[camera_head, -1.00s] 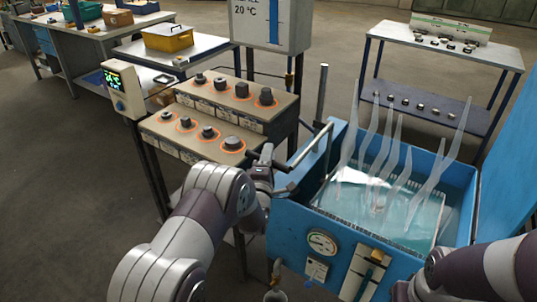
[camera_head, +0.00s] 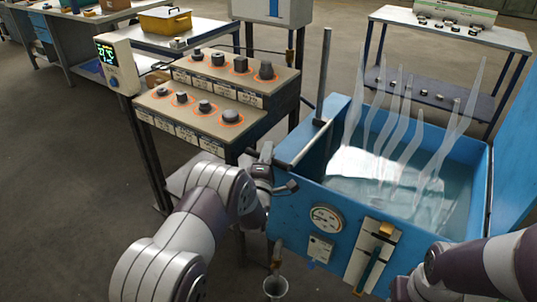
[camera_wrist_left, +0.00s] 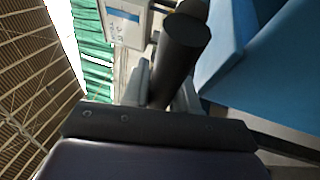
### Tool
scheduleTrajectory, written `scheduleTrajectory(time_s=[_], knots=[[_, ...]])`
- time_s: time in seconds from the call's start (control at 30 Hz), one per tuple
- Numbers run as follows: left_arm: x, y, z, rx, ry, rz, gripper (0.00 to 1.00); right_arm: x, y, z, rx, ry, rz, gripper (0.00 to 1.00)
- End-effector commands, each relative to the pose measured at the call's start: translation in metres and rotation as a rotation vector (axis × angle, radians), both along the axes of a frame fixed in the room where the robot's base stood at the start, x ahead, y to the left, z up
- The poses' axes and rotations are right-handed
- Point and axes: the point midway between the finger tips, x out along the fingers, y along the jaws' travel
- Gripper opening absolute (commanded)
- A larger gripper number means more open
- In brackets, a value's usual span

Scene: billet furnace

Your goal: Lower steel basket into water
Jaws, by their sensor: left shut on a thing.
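The blue tank (camera_head: 395,215) at the right holds pale water (camera_head: 445,190). Wavy translucent steam streaks rise from it. A grey lift arm (camera_head: 305,147) runs from beside an upright post (camera_head: 325,75) over the tank's left wall towards my left gripper (camera_head: 275,178). My left gripper is shut on a dark cylindrical handle (camera_wrist_left: 180,60), seen between the fingers in the left wrist view. The steel basket cannot be made out; only a whitish patch shows at the water's left part. My right arm crosses the lower right; its gripper is out of view.
A stepped stand (camera_head: 205,100) with several dark samples ringed in orange stands left of the tank. A display box (camera_head: 117,63) is beside it. A gauge (camera_head: 326,218) is on the tank front, with a small cup (camera_head: 276,287) below. A shelf table (camera_head: 450,40) stands behind.

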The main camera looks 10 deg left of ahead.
Motion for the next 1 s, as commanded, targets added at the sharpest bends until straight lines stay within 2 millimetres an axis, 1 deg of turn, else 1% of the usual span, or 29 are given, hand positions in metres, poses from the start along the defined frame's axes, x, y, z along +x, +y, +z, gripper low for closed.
scheduleTrajectory(time_s=[0.03,0.1,0.13,0.17,0.2,0.47,0.57,0.67,0.8,0.9,1.0], knots=[[-0.003,0.000,-0.011,0.002,0.024,-0.001,0.00,0.000,0.000,-0.001,0.000,0.000,0.000,0.45],[-0.003,0.000,-0.011,0.002,0.025,-0.001,0.00,0.000,0.000,-0.001,0.000,0.000,0.000,0.45],[-0.003,0.000,-0.011,0.002,0.026,-0.001,0.34,0.000,0.000,-0.001,0.000,0.000,0.000,0.45],[-0.003,0.000,-0.012,0.002,0.026,-0.001,0.44,0.000,0.000,-0.001,0.000,0.000,0.000,0.45],[-0.003,0.000,-0.011,0.002,0.025,-0.001,0.48,0.000,0.000,-0.001,0.000,0.000,0.000,0.45],[-0.003,0.000,-0.008,0.001,0.019,-0.001,0.48,0.000,0.000,-0.001,0.000,0.000,0.000,0.45],[-0.011,-0.001,-0.010,0.001,0.021,-0.001,0.48,0.000,0.000,0.000,0.000,0.000,0.000,0.45],[-0.033,-0.002,-0.012,0.001,0.020,-0.001,0.48,0.000,0.000,0.002,0.000,0.000,0.000,0.45],[-0.072,-0.004,-0.019,0.001,0.019,-0.001,0.48,0.000,0.000,0.003,0.000,0.000,0.000,0.45],[-0.097,-0.005,-0.023,0.002,0.018,-0.002,0.48,0.000,0.000,0.004,0.000,0.000,0.000,0.45],[-0.115,-0.006,-0.027,0.002,0.017,-0.001,0.48,0.000,0.000,0.004,0.000,0.000,0.000,0.45]])
